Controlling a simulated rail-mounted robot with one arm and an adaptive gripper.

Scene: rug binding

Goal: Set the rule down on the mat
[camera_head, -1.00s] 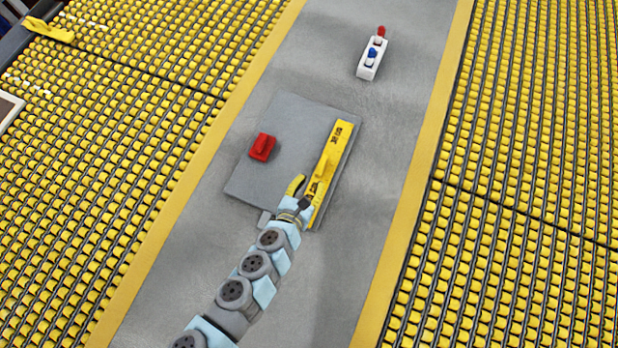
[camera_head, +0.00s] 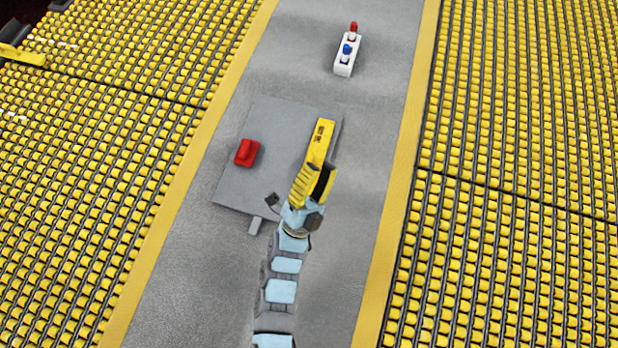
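The yellow rule (camera_head: 319,142) has dark marks near its far end. It lies along the right side of the grey mat (camera_head: 270,122), or just above it; I cannot tell whether it touches. My gripper (camera_head: 312,182) is over the rule's near end, with its yellow and dark fingers pointing up the picture. The fingers hide the near part of the rule. Whether they are closed on it does not show.
A red block (camera_head: 246,152) sits on the left of the mat. A white holder (camera_head: 347,55) with blue and red tops stands beyond the mat on the grey aisle. Yellow-studded racks (camera_head: 520,150) line both sides. The mat's middle is clear.

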